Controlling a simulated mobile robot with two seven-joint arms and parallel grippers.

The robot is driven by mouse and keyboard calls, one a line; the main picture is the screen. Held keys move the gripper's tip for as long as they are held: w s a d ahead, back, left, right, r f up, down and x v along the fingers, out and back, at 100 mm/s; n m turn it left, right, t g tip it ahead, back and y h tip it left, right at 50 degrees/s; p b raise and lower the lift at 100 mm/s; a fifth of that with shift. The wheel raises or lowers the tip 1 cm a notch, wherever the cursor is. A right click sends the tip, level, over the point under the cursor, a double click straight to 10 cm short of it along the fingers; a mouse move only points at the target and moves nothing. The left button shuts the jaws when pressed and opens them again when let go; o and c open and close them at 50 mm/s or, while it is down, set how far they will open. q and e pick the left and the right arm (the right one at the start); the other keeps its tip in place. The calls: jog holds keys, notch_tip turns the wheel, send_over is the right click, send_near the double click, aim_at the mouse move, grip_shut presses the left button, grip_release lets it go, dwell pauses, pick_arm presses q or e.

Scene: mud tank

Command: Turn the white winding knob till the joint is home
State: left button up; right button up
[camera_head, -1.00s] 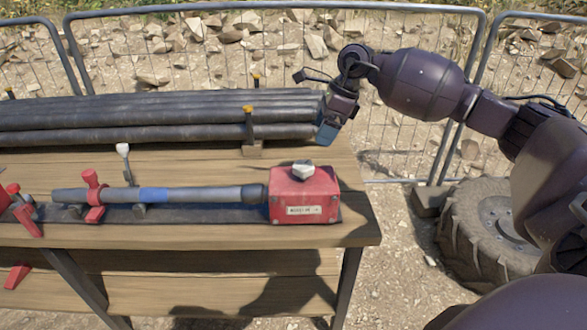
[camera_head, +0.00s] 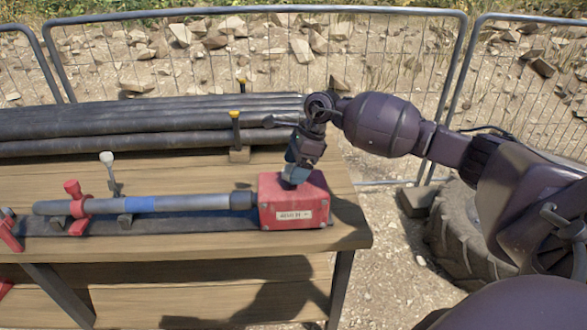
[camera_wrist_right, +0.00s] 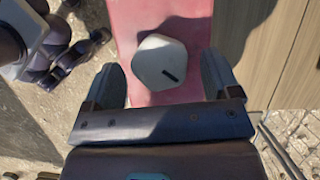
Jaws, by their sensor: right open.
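The white winding knob (camera_wrist_right: 162,62) sits on top of the red box (camera_head: 293,213) at the right end of the bench. In the right wrist view it is a rounded, many-sided knob with a dark slot mark. My right gripper (camera_head: 293,177) is over the box, pointing down, and hides the knob in the head view. In the right wrist view its two fingers (camera_wrist_right: 163,82) are open, one on each side of the knob, with gaps showing. A dark rod with a blue band (camera_head: 140,204) runs left from the box. My left gripper is not in view.
Red clamps (camera_head: 76,205) and a pale-topped lever (camera_head: 109,172) stand along the rod. Dark pipes (camera_head: 120,125) lie at the back, held by a yellow-topped post (camera_head: 237,132). A wire fence (camera_head: 260,60) stands behind the bench (camera_head: 190,178). A tyre (camera_head: 462,235) is at the right.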

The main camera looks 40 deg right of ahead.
jog(key=shift+w+a+f, duration=0.1)
jog(key=shift+a+f, duration=0.1)
jog(key=shift+f, duration=0.3)
jog(key=c, duration=0.9)
jog(key=shift+r+m, duration=0.1)
jog(key=shift+m, duration=0.2)
